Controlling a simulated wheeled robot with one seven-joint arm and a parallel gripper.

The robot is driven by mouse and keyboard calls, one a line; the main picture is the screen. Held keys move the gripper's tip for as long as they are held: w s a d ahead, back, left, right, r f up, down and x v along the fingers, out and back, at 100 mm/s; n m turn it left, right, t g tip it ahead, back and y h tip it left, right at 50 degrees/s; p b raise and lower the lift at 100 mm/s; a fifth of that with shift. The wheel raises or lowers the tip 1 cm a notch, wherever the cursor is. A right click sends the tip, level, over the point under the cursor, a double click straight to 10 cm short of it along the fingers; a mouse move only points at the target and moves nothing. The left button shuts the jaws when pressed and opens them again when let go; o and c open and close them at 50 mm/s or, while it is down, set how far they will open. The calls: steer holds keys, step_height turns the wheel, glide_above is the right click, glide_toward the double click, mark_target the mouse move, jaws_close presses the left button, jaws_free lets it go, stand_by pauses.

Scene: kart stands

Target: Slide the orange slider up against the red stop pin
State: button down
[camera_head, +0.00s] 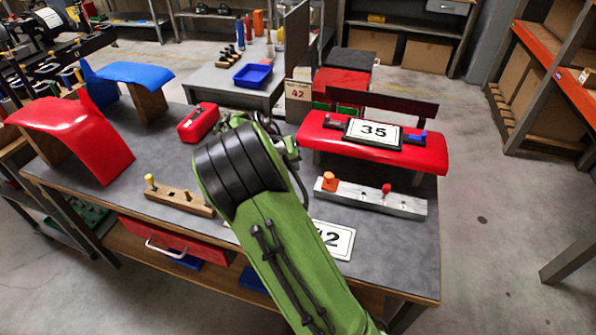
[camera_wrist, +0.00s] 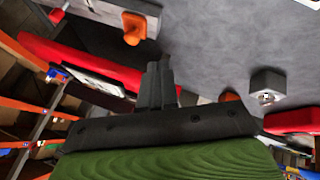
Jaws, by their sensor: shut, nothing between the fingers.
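The orange slider (camera_head: 330,182) sits at the left end of the pale grey rail (camera_head: 405,206) on the workbench. The red stop pin (camera_head: 387,189) stands towards the rail's right end, with a clear gap between it and the slider. In the wrist view the slider (camera_wrist: 134,27) shows near the top edge, on the rail (camera_wrist: 103,11). My gripper (camera_wrist: 158,66) is shut and empty, its fingertips apart from the slider. In the head view my green arm hides the gripper.
A red panel (camera_head: 432,158) carrying a "35" plate (camera_head: 373,133) is raised behind the rail. A wooden block with a yellow-topped peg (camera_head: 180,197) lies to the left. A "42" plate (camera_head: 338,240) lies in front, partly behind my arm.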

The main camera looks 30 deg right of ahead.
steer(key=b+x, duration=0.2)
steer(key=x, duration=0.7)
steer(key=shift+s+d+f, duration=0.1)
steer(key=shift+d+f, duration=0.05)
steer(key=shift+f, duration=0.15)
steer(key=d, duration=0.1)
steer(key=s+d, duration=0.1)
steer(key=shift+d, duration=0.3)
steer(key=shift+s+d, duration=0.2)
steer(key=shift+d, duration=0.15)
steer(key=s+d+b, duration=0.1)
steer(key=s+d, duration=0.3)
steer(key=s, duration=0.1)
steer(key=s+d+b, duration=0.2)
steer(key=s+d, duration=0.3)
